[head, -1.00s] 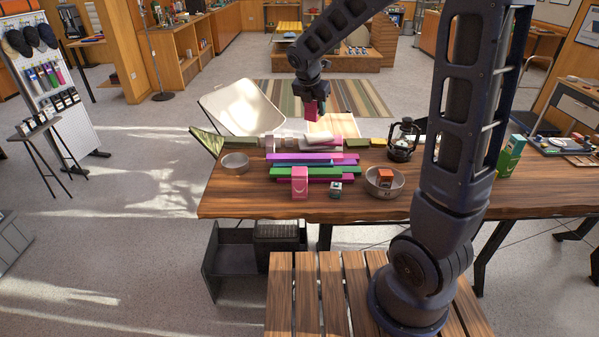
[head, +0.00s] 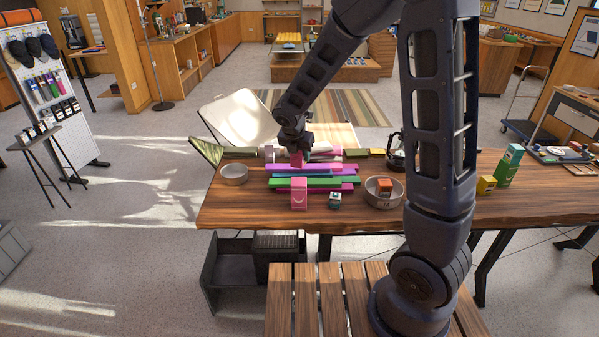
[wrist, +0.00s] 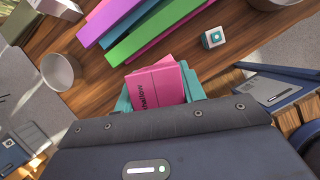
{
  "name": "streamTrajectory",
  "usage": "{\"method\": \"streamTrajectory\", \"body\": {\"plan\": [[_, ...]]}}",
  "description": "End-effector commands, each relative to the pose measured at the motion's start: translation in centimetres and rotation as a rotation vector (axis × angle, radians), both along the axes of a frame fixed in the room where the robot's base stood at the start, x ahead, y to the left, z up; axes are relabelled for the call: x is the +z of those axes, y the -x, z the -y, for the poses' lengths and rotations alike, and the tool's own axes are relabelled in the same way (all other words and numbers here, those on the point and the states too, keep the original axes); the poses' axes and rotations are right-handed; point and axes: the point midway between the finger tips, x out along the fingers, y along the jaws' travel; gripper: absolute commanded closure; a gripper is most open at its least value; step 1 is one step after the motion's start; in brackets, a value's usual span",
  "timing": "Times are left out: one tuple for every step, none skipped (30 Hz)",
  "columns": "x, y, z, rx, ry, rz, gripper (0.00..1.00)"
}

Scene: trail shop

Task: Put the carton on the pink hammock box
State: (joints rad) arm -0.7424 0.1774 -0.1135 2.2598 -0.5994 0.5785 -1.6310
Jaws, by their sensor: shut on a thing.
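My gripper (head: 296,143) is shut on a pink-red carton (wrist: 155,88) with dark lettering, and teal shows beside the carton in the wrist view. The pink hammock box (head: 347,187) appears to be the long magenta box nearest me, partly hidden by the green one (head: 330,182). It also shows in the wrist view (wrist: 190,22). Blue (head: 300,176) and purple (head: 283,168) boxes lie behind it. I cannot tell whether the carton touches anything.
A metal bowl (head: 234,175) is at left; another bowl (head: 384,200) at right holds an orange item. A lantern (head: 394,155) is partly behind my arm.

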Motion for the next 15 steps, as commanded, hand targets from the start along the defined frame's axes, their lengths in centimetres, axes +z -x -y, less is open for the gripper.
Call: {"method": "streamTrajectory", "body": {"plan": [[-1.0,0.0,0.0,0.001,0.003,-0.003,0.86],[-1.5,0.0,0.0,0.001,0.002,-0.003,0.86],[-2.0,0.1,0.0,0.001,0.002,-0.002,0.86],[-2.4,0.0,0.0,0.001,0.002,-0.002,0.86],[-2.7,0.0,0.0,0.001,0.001,-0.002,0.86],[-3.0,0.0,0.0,0.0,0.002,-0.002,0.86],[-3.2,0.0,0.0,0.0,0.0,-0.001,0.86],[-3.3,0.0,0.0,-0.001,0.001,0.0,0.86],[-3.4,0.0,0.0,-0.001,0.0,0.0,0.86],[-3.6,0.0,0.0,-0.001,0.0,0.0,0.86],[-3.7,0.0,0.0,-0.001,0.0,0.0,0.86],[-4.0,0.0,0.0,0.0,0.0,-0.001,0.86],[-4.3,0.0,0.0,0.001,0.001,-0.001,0.86],[-4.7,0.0,0.0,0.001,0.002,-0.002,0.86],[-5.1,0.0,0.0,0.001,0.002,-0.002,0.86]]}}
